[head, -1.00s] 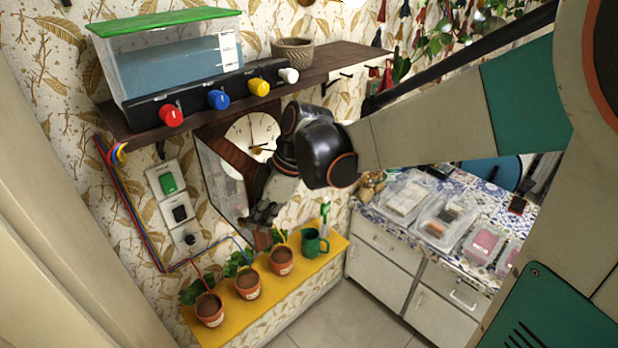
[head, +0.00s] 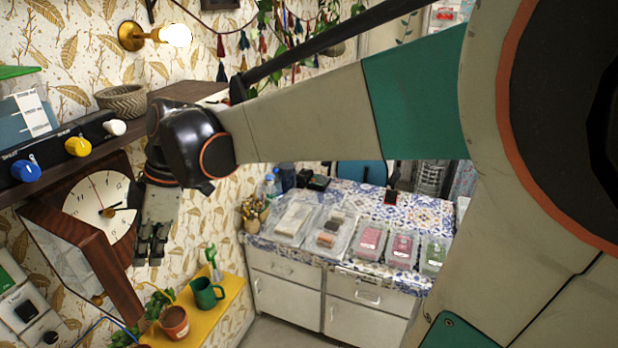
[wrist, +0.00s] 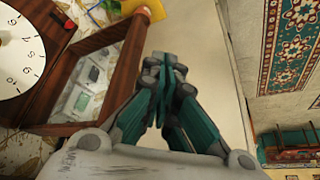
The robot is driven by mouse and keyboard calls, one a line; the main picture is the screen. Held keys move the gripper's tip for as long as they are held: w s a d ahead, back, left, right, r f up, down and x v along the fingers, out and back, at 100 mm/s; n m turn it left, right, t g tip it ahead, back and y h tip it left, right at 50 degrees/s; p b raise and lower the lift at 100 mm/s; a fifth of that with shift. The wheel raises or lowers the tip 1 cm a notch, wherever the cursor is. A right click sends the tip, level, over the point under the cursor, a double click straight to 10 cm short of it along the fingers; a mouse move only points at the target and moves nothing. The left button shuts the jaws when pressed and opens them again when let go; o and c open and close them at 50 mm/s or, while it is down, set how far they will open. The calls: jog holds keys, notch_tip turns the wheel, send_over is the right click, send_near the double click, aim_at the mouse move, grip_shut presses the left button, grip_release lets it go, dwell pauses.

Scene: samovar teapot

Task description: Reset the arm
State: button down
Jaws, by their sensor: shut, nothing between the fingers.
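My gripper (head: 150,246) hangs below my dark wrist joint, in front of the wallpapered wall and to the right of the wall clock (head: 98,204). In the wrist view my gripper (wrist: 165,62) has its teal and grey fingers together, with nothing between them. The clock face (wrist: 18,52) and its wooden case show at the left of that view, close beside my gripper. My arm reaches in from the right of the head view, raised above the counter.
A shelf with coloured knobs (head: 78,146) juts out above the clock. Below, a yellow shelf (head: 222,312) bears a green mug (head: 206,293) and a potted plant (head: 174,323). A tiled counter (head: 345,200) holds several clear trays at centre right. A lit lamp (head: 174,36) is upper left.

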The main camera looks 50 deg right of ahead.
jog(key=s+d+f+m+t+h+b, duration=0.1)
jog(key=s+f+m+b, duration=0.3)
jog(key=f+b, duration=0.5)
jog(key=s+d+f+m+t+h+b, duration=0.1)
jog(key=s+f+m+b, duration=0.3)
jog(key=f+b, duration=0.5)
jog(key=s+d+f+m+t+h+b, duration=0.1)
jog(key=s+f+m+t+h+b, duration=0.1)
jog(key=f+m+b, duration=0.4)
notch_tip(320, 180, down, 8)
jog(key=s+t+b, duration=0.1)
jog(key=s+b, duration=0.1)
jog(key=b, duration=0.2)
jog(key=shift+d+r+h, duration=0.15)
jog(key=shift+d+h, duration=0.15)
jog(key=shift+d, duration=0.1)
dwell(0.4)
